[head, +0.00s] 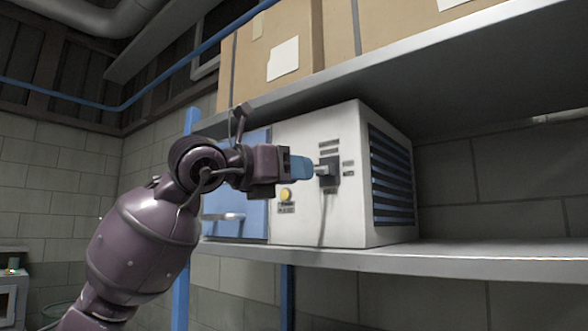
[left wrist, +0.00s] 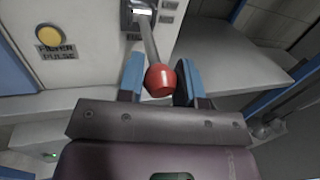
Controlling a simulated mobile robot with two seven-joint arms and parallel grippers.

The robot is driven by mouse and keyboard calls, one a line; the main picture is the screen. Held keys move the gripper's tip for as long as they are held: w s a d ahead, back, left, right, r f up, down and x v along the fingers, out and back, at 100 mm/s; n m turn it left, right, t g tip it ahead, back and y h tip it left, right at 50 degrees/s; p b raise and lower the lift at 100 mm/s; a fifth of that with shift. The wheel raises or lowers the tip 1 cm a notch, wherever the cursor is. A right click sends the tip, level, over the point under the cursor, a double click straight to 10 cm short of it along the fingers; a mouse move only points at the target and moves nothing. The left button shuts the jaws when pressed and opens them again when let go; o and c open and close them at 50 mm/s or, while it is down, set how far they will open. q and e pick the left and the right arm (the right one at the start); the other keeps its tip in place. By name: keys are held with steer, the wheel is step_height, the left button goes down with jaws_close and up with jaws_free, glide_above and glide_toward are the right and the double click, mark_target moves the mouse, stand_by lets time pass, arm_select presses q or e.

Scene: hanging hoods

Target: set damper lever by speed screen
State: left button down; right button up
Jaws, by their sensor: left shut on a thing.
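The white hood unit (head: 350,215) stands on a grey shelf, with a blue panel at its left and a slatted right side. On its front is a dark lever plate (head: 331,174) with small labels around it, too small to read. A metal lever (left wrist: 148,40) comes out of the plate and ends in a red ball knob (left wrist: 160,81). My left gripper (head: 306,168) is shut on the knob, one blue finger on each side in the left wrist view (left wrist: 159,72). The knob is hidden in the head view. I cannot make out a speed screen. My right gripper is out of view.
A yellow button (head: 286,194) labelled "FILTER PULSE" sits lower left of the lever plate. Cardboard boxes (head: 340,35) stand on the upper shelf (head: 450,65), close above the unit. The lower shelf (head: 480,262) is bare to the right.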

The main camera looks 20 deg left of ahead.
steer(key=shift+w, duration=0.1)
arm_select(q)
steer(key=c, duration=1.1)
jaws_free()
steer(key=shift+c, duration=0.2)
steer(key=shift+o, duration=1.8)
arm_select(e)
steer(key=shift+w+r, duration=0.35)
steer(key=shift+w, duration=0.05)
arm_select(q)
steer(key=b+v, duration=0.2)
steer(key=v, duration=0.9)
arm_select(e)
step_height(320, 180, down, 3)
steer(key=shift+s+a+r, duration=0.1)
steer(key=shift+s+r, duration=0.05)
